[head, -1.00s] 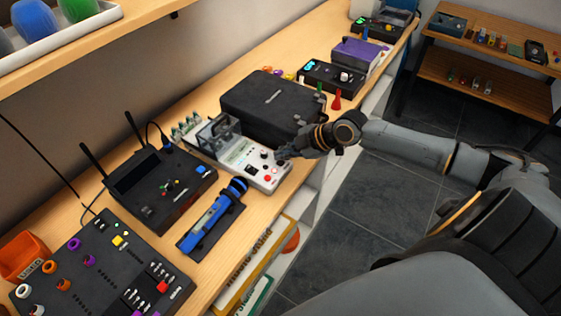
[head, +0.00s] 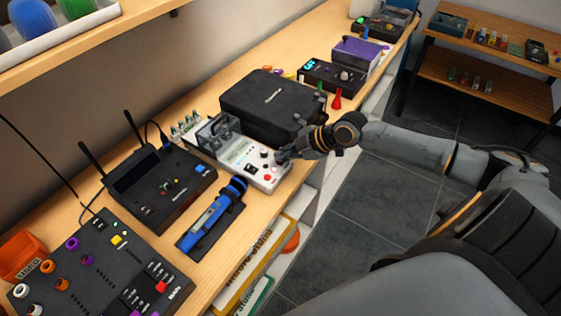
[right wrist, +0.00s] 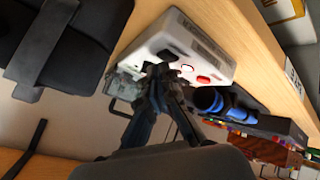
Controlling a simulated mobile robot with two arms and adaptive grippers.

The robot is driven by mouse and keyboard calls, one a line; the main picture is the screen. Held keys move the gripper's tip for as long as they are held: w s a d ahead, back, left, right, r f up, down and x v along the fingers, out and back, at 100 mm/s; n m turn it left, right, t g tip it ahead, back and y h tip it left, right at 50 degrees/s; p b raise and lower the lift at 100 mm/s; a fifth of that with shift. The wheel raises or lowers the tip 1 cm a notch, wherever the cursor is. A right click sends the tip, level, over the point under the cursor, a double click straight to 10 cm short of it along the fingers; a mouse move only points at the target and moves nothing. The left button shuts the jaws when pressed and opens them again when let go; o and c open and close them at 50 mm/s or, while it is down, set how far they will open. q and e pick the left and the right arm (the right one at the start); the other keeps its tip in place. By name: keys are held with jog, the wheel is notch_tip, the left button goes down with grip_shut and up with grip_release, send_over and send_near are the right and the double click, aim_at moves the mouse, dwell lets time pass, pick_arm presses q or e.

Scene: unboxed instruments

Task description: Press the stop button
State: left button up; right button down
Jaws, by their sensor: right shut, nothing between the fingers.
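A white instrument (head: 245,158) with a clear-covered part at its back stands on the wooden bench. A red button (head: 267,178) sits near its front corner, and dark knobs are beside it. My right gripper (head: 281,158) is shut and empty over the right edge of the instrument, near the dark controls. In the right wrist view, the fingertips (right wrist: 160,72) are together in front of the white panel (right wrist: 180,35). The red button (right wrist: 203,80) shows to the right of them. I cannot tell whether the fingers touch the panel. My left gripper is not in view.
A black case (head: 272,103) stands just behind my right gripper. A blue handheld device (head: 212,217) lies in front of the instrument. A black box with antennas (head: 160,185) is to its left. The floor (head: 345,215) right of the bench is clear.

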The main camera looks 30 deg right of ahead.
aim_at(283, 163)
jog(key=shift+f+b, duration=0.35)
jog(key=shift+f, duration=0.05)
dwell(0.8)
jog(key=shift+r, duration=0.15)
jog(key=shift+r+p, duration=0.65)
jog(key=shift+r, duration=0.15)
notch_tip(283, 163, up, 5)
jog(key=p, duration=0.4)
jog(key=shift+a+f, duration=0.1)
jog(key=shift+f, duration=0.1)
dwell(0.4)
